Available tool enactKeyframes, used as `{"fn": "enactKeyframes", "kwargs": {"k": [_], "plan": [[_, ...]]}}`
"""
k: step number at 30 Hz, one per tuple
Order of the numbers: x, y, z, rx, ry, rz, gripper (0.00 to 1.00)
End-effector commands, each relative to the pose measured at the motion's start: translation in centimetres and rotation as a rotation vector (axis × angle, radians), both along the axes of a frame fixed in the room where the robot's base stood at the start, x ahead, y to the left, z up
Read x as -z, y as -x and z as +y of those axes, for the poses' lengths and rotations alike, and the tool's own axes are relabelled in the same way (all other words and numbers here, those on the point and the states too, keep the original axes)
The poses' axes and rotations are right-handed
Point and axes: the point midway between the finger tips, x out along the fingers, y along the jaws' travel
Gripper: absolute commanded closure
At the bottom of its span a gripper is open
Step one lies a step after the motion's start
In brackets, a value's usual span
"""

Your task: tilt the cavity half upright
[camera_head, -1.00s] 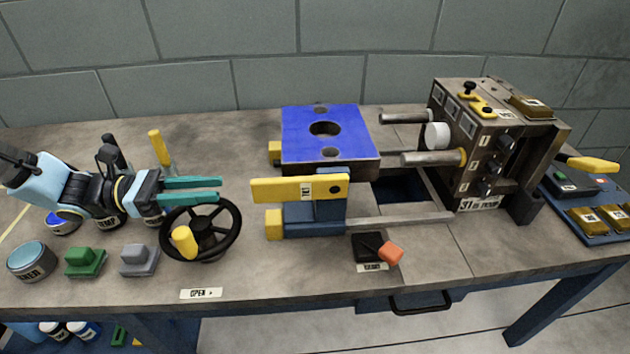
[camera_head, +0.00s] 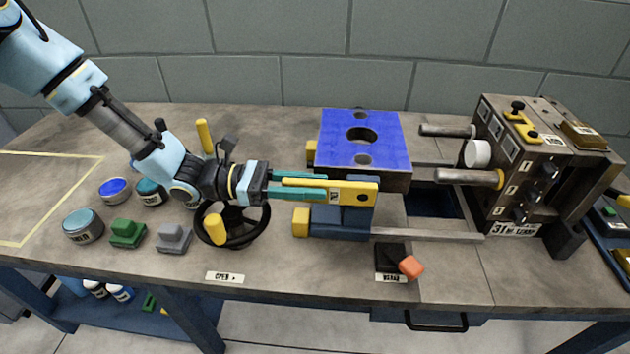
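The block with the blue top face and a round hole (camera_head: 389,143), seemingly the cavity half, lies flat on its mount (camera_head: 340,222), blue face up. A yellow lever bar (camera_head: 352,192) with a small label runs along the mount's front side. My gripper (camera_head: 310,188) comes in from the left. Its two teal fingers lie along both sides of the bar's left end, with yellow showing between them. I cannot tell whether they press on the bar.
The dark mould half (camera_head: 535,160) stands upright at the right, with guide pins (camera_head: 465,177) pointing at the blue block. A black handwheel (camera_head: 240,240) with a yellow knob stands under my gripper. An orange-tipped switch (camera_head: 410,266), jars (camera_head: 82,224) and small blocks (camera_head: 128,232) sit near the front.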

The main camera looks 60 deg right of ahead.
Motion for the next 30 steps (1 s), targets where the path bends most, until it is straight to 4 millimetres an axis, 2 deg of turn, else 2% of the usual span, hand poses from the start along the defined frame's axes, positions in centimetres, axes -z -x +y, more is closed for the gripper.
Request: {"fn": "enactKeyframes", "kwargs": {"k": [3,12,21,30], "plan": [[-0.04,0.66,-0.36,0.000,0.001,0.000,0.68],[0.03,0.77,-0.45,-0.001,0.000,-0.001,0.68],[0.03,0.74,-0.43,-0.001,0.000,-0.001,1.00],[0.03,0.73,-0.44,-0.001,0.000,-0.001,1.00]]}}
